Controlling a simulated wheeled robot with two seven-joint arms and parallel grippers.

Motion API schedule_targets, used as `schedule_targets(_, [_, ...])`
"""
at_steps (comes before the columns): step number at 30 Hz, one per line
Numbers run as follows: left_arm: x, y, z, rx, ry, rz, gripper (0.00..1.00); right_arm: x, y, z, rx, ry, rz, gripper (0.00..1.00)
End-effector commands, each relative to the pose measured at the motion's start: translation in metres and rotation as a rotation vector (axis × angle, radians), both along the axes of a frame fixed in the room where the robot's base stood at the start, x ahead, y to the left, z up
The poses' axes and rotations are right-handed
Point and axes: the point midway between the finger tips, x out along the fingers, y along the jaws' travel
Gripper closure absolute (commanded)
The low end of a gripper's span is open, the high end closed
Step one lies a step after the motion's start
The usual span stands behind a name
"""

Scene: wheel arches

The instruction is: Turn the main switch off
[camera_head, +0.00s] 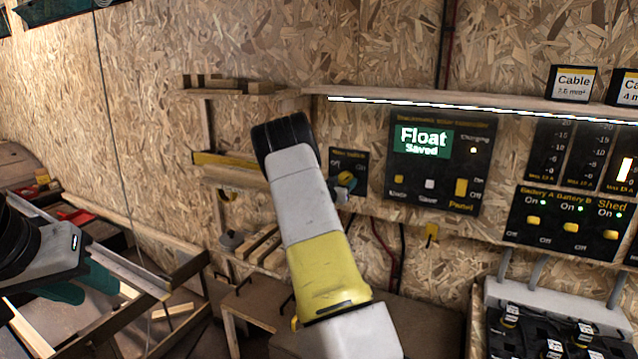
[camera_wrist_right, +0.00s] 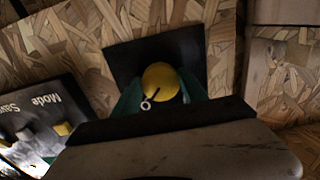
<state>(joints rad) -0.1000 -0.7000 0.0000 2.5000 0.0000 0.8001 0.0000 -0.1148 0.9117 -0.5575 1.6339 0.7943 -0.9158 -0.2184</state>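The main switch is a dark plate (camera_head: 361,158) on the chipboard wall with a yellow round knob (camera_head: 346,178); Off and On labels show at its top. In the right wrist view, the plate (camera_wrist_right: 195,50) and the yellow knob (camera_wrist_right: 161,80) with a dark pointer line are in the middle. My right gripper (camera_wrist_right: 162,92) has its green fingers on either side of the knob, close to it; whether they press on it is hard to tell. My right arm hides part of the switch in the head view. My left gripper (camera_head: 82,285) is empty at the lower left, green fingers apart.
A charge controller (camera_head: 440,190) reading Float hangs right of the switch. A breaker panel (camera_head: 565,222) with yellow switches is further right. A lit shelf (camera_head: 480,104) runs above. Wooden ledges (camera_head: 228,172) and boards stand left of my right arm.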

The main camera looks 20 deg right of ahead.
Motion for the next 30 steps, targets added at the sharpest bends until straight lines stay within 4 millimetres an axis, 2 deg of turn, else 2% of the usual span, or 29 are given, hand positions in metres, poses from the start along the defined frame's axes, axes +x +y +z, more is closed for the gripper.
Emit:
schedule_targets(1, [0.0, 0.0, 0.0, 0.0, 0.0, 0.0, 0.64, -0.0001, 0.0001, 0.0, 0.0, 0.0, 0.0, 0.75])
schedule_targets(3, [0.0, 0.0, 0.0, 0.0, 0.0, 0.0, 0.64, 0.0, 0.0001, 0.0, 0.0, 0.0, 0.0, 0.89])
schedule_targets(4, [0.0, 0.0, 0.0, 0.0, 0.0, 0.0, 0.64, -0.0001, 0.0002, 0.0, 0.0, 0.0, 0.0, 0.9])
schedule_targets(17, [0.0, 0.0, 0.0, 0.0, 0.0, 0.0, 0.64, -0.0001, 0.0007, 0.0, -0.072, 0.086, 0.001, 0.9])
schedule_targets(30, [0.0, 0.0, 0.0, 0.0, 0.0, 0.0, 0.64, -0.0004, 0.0008, 0.0004, -0.325, 0.38, 0.002, 0.9])
